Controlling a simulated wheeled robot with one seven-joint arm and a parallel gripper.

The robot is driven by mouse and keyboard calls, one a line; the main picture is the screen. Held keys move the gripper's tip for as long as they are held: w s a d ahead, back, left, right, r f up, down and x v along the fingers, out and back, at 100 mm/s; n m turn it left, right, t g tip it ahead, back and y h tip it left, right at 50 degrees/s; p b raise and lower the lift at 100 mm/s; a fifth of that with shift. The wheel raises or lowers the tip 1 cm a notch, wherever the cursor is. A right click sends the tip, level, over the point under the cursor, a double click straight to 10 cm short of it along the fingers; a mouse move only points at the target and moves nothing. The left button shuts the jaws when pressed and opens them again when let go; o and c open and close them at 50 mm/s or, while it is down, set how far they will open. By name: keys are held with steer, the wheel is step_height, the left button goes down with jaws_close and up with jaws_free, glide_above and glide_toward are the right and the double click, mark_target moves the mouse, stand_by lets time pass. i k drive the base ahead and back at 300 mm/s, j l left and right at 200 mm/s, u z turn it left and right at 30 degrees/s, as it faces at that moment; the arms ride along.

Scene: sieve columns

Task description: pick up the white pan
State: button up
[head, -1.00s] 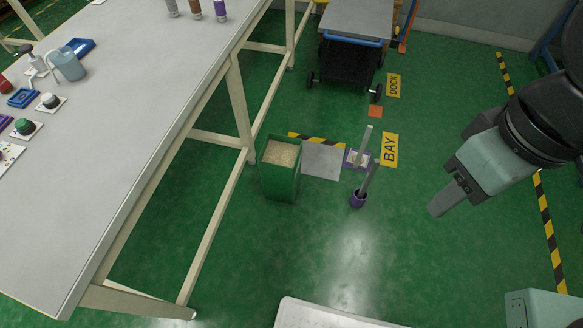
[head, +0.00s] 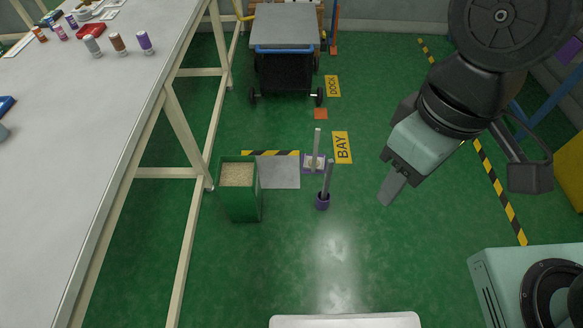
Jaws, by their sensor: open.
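I cannot make out a white pan for certain in the head view. My gripper (head: 390,190) hangs over the green floor at the right, pointing down and left, well away from the table. It is open and nothing shows in it; its fingers overlap from this side.
Open floor lies at centre.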

mark_target(315, 163)
steer(key=i+l+u, duration=0.3)
steer(key=i+l, duration=0.15)
steer(key=i, duration=0.3)
steer(key=i+l+u, duration=0.3)
steer(key=i+l, duration=0.25)
steer(key=i, duration=0.1)
